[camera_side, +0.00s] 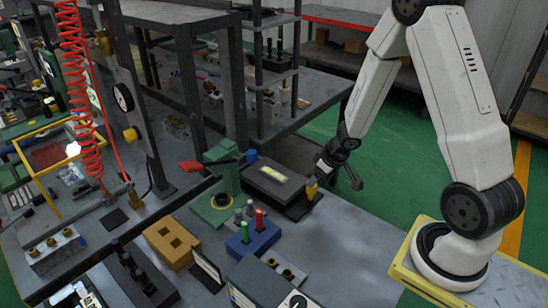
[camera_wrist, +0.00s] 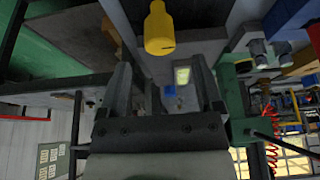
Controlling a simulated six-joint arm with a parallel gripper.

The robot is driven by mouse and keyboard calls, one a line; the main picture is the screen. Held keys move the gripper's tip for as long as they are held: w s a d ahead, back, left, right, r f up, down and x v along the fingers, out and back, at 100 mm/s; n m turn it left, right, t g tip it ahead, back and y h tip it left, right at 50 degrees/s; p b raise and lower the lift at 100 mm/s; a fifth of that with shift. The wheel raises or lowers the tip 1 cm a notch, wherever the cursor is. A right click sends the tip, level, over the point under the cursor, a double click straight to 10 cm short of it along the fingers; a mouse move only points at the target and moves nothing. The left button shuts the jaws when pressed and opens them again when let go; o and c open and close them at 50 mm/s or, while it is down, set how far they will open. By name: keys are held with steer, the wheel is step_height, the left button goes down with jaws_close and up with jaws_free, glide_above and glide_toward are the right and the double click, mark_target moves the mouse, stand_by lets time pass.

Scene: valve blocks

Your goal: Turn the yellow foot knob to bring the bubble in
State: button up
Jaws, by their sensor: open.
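The yellow foot knob (camera_side: 311,188) sits at the right end of a dark grey level block. The level block (camera_side: 268,187) carries a pale yellow-green vial (camera_side: 272,174) on top. The bubble is too small to make out.
A green press (camera_side: 224,178) with a red handle stands left of the level. In front are a blue stand (camera_side: 252,240) with coloured plugs and a yellow block (camera_side: 172,245) with holes. A black rack (camera_side: 240,65) stands behind. The bench at front right is clear.

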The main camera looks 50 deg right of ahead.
steer(key=shift+x, duration=2.65)
jaws_close()
steer(key=shift+w+n+y, duration=0.1)
steer(key=shift+n+y, duration=0.8)
steer(key=shift+n, duration=1.4)
jaws_free()
steer(key=shift+d+r, duration=0.1)
steer(key=a+v, duration=0.1)
steer(key=v, duration=0.6)
steer(key=shift+d+r, duration=0.35)
